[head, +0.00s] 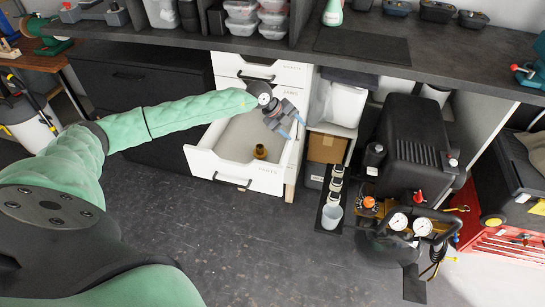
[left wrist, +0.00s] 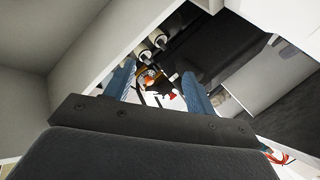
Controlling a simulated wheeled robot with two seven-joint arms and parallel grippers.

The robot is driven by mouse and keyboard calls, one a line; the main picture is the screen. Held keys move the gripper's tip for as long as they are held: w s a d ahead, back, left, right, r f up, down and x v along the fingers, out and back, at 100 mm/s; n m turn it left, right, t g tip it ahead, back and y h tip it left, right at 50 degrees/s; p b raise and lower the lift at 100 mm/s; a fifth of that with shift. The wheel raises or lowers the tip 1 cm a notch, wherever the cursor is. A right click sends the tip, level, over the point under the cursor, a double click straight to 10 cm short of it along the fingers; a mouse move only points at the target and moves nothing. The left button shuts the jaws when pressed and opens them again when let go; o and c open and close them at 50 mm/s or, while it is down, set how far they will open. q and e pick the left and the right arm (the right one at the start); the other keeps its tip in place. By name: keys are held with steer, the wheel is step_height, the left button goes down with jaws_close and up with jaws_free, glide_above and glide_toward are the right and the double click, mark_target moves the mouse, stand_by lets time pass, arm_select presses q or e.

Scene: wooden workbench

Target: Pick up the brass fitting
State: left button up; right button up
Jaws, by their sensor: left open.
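The brass fitting (head: 260,152) stands on the floor of the pulled-out white drawer (head: 232,172), near its right side. My left gripper (head: 291,127) is above the drawer's right wall, up and to the right of the fitting. Its blue fingers are apart with nothing between them. In the left wrist view my left gripper (left wrist: 158,88) points out past the white drawer edge, and the fitting does not show there. My right gripper is in neither view.
The dark worktop (head: 190,42) with tubs overhangs the drawers. Right of the open drawer are shelves with a cardboard box (head: 326,148), a narrow rack with cups (head: 332,215), and a black compressor with gauges (head: 410,222). The dark floor in front of the drawer is clear.

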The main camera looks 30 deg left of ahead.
arm_select(q)
steer(key=s+a+f+n+g+y, duration=0.2)
steer(key=s+a+f+n+y, duration=0.1)
steer(key=a, duration=0.3)
steer(key=n+g+y, duration=0.2)
steer(key=n+y, duration=0.1)
glide_above(259, 146)
steer(key=shift+d+f, duration=0.15)
steer(key=shift+f, duration=0.45)
steer(key=shift+s+a+f+g, duration=0.1)
steer(key=shift+a+f+g, duration=0.1)
steer(key=shift+g, duration=0.1)
step_height(259, 146, down, 2)
steer(key=shift+f, duration=0.1)
step_height(259, 146, down, 5)
steer(key=shift+d+r+p, duration=0.1)
steer(key=shift+r+p, duration=0.05)
steer(key=shift+p, duration=0.45)
steer(key=shift+f, duration=0.3)
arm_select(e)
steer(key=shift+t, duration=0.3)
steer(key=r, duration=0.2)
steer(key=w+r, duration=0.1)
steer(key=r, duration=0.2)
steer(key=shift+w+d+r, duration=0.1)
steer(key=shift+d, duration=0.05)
arm_select(q)
steer(key=shift+c, duration=0.2)
steer(key=c, duration=0.6)
